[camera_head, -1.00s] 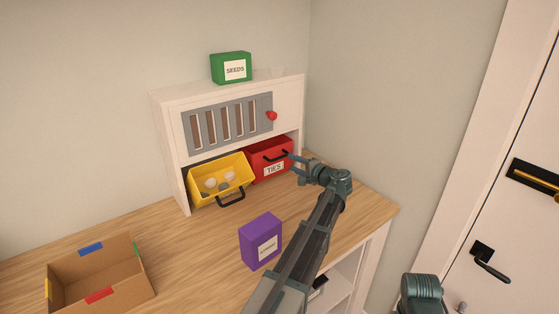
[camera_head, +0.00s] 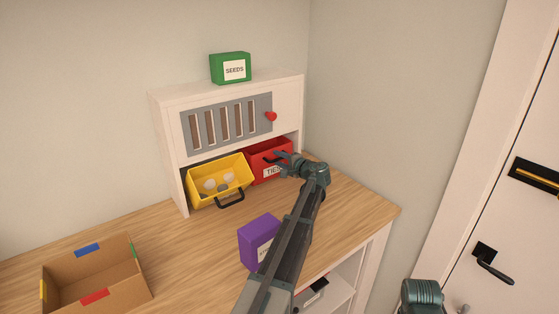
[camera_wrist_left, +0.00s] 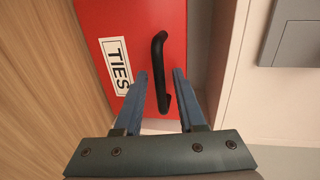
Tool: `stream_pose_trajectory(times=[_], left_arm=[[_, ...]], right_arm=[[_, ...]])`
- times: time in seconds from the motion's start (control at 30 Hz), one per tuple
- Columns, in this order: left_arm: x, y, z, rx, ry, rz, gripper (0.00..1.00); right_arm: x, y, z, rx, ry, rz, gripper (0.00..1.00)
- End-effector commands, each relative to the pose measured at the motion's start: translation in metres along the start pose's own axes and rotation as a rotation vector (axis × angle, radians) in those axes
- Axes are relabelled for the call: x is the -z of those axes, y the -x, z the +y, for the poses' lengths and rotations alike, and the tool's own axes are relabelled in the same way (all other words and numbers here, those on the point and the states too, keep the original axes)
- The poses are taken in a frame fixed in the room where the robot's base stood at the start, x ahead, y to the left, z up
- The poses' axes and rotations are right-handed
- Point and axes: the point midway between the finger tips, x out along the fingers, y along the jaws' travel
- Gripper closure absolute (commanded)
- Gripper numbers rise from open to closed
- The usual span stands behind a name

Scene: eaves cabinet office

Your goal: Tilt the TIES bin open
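The red TIES bin (camera_head: 256,162) sits in the lower right bay of the white cabinet (camera_head: 168,133), its front upright and shut. Its black handle and white label also show on the red front in the left wrist view (camera_wrist_left: 160,22). My left gripper (camera_head: 279,157) is at the bin's front, partly covering the label in the head view. In the left wrist view my left gripper (camera_wrist_left: 160,72) is open, with the lower part of the black handle (camera_wrist_left: 161,70) between its fingers and gaps on both sides. My right gripper is out of view.
A yellow bin (camera_head: 205,199) beside it is tilted open with pale items inside. A purple box (camera_head: 258,240) stands on the wooden top near my left arm. A cardboard box (camera_head: 115,275) is at left. A green SEEDS box (camera_head: 231,68) is on the cabinet. A red knob (camera_head: 271,116) is above.

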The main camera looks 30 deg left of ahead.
Motion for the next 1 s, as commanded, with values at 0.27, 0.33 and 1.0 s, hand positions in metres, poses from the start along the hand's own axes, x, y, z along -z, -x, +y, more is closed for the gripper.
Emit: stream_pose_trajectory(times=[0.27,0.33,1.0], left_arm=[[0.0001,0.0003,0.0001,0.0,0.0,0.0,1.0],[0.0001,0.0003,0.0001,0.0,0.0,0.0,1.0],[0.0001,0.0004,0.0003,-0.001,0.001,0.0,1.0]], right_arm=[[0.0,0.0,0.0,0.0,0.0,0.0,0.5],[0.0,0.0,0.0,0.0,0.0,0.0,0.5],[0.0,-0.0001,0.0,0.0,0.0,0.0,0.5]])
